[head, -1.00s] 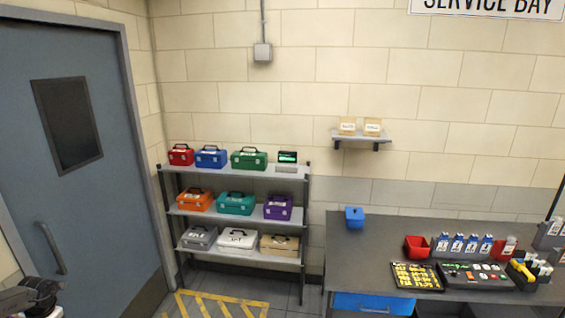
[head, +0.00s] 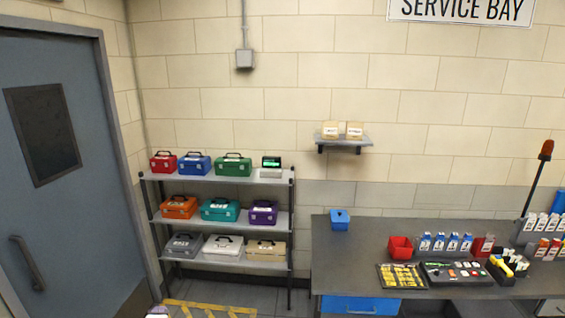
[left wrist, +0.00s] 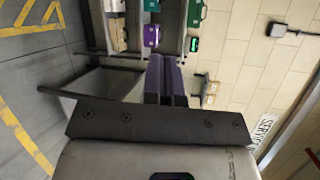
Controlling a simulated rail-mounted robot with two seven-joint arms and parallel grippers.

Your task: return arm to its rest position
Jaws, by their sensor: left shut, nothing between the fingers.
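My left gripper (left wrist: 163,62) shows in the left wrist view, its two dark purple-grey fingers side by side and closed, with nothing between them. The fingers are clear of everything around them. In the head view only a small pale piece, perhaps of my left arm, shows at the bottom edge. My right gripper is in neither view.
A shelf rack (head: 223,177) holds several coloured cases, with a blue door (head: 50,150) at its left. A grey workbench (head: 345,240) at right carries a blue box (head: 340,220), a red bin (head: 400,247) and bottles. Striped floor lies in front of the rack.

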